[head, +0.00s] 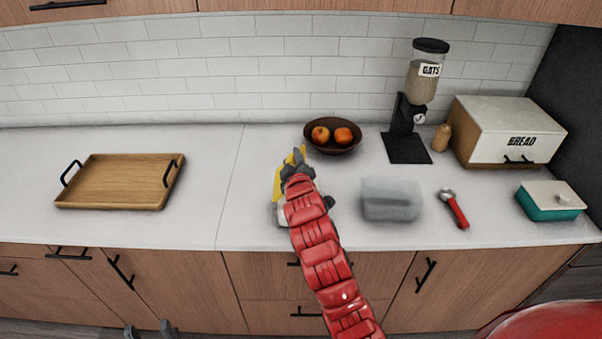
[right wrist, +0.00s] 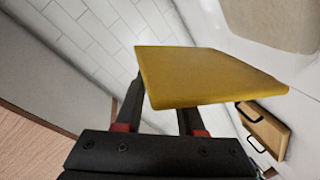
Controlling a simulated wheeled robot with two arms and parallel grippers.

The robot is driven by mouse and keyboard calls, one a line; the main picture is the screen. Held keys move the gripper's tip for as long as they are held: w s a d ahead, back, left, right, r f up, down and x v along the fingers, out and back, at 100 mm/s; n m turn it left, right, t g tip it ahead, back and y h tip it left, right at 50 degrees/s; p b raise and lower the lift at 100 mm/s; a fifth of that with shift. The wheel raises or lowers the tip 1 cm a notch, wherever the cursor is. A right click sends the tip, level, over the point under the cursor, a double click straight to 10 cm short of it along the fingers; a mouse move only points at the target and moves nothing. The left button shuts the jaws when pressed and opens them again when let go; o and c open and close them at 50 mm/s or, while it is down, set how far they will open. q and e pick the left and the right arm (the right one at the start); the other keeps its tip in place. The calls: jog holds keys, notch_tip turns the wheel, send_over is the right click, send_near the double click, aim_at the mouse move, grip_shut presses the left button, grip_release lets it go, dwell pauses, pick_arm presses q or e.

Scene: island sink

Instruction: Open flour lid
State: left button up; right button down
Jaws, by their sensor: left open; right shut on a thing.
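My right gripper (head: 297,166) is shut on a yellow lid (head: 281,184), which is tilted and held over the counter in the head view. The lid (right wrist: 210,78) fills the middle of the right wrist view, between the two dark fingers (right wrist: 160,112). A pale container (head: 282,215) stands on the counter below and is mostly hidden behind my red right arm; I cannot read any label on it. My left gripper (head: 150,331) is open and empty at the bottom edge of the head view, low in front of the cabinets.
A translucent grey container (head: 390,203) and a red-handled tool (head: 454,208) lie to the right.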

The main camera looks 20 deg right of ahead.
jog(key=shift+w+a+r+n, duration=0.2)
jog(key=shift+a+n, duration=0.3)
jog(key=shift+a, duration=0.05)
jog(key=w+a+n+g+h+b, duration=0.1)
jog(key=w+a+n+h, duration=0.1)
jog(key=a+n, duration=0.6)
jog(key=shift+w+a+f+h, duration=0.4)
jog(key=shift+a+h, duration=0.2)
jog(key=shift+h, duration=0.1)
jog(key=shift+g, duration=0.3)
jog(key=c, duration=0.5)
grip_release()
jog(key=shift+s, duration=0.15)
